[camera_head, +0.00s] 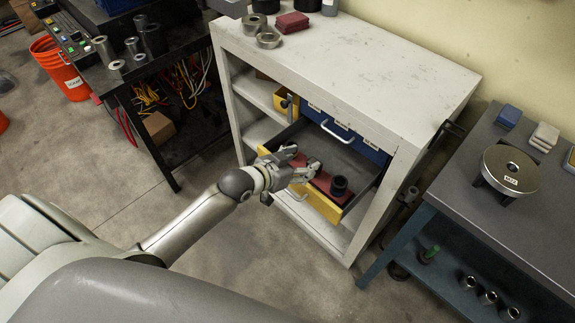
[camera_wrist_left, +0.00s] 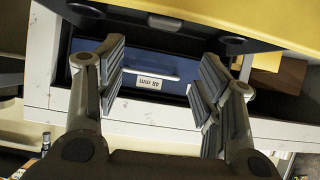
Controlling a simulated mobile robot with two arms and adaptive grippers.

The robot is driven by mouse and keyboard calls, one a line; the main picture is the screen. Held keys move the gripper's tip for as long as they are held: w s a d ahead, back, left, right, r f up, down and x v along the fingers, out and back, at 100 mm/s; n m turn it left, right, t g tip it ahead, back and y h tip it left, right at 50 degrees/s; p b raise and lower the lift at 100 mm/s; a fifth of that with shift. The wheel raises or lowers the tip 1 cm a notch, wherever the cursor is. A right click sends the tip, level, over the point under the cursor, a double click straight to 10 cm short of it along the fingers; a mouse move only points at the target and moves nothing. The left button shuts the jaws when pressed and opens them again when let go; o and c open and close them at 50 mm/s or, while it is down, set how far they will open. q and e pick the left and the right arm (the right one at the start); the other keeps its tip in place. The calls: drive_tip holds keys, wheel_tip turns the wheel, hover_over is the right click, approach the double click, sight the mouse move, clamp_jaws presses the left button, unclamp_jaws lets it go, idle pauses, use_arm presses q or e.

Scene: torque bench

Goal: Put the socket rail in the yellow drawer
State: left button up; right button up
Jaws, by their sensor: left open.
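The yellow drawer (camera_head: 322,206) is pulled out of the white cabinet, and its dark interior (camera_head: 345,157) shows. A red rail with a dark round socket (camera_head: 339,185) lies in the drawer behind its yellow front; my gripper hides part of it. My left gripper (camera_head: 303,162) is open above the left part of the drawer, close to the rail. I cannot tell if it touches the rail. In the left wrist view the fingers (camera_wrist_left: 163,85) are apart with nothing between them, and the yellow drawer front (camera_wrist_left: 250,15) crosses the top. My right gripper is not in view.
A blue drawer (camera_head: 340,128) sits closed above the yellow one in the white cabinet (camera_head: 360,65). A black bench with metal cylinders (camera_head: 103,48) stands left. A grey-topped bench with a round metal disc (camera_head: 513,168) stands right. Floor in front is clear.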

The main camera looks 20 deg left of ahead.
use_arm(q)
drive_tip(key=shift+v, duration=2.75)
drive_tip(key=shift+c, duration=0.3)
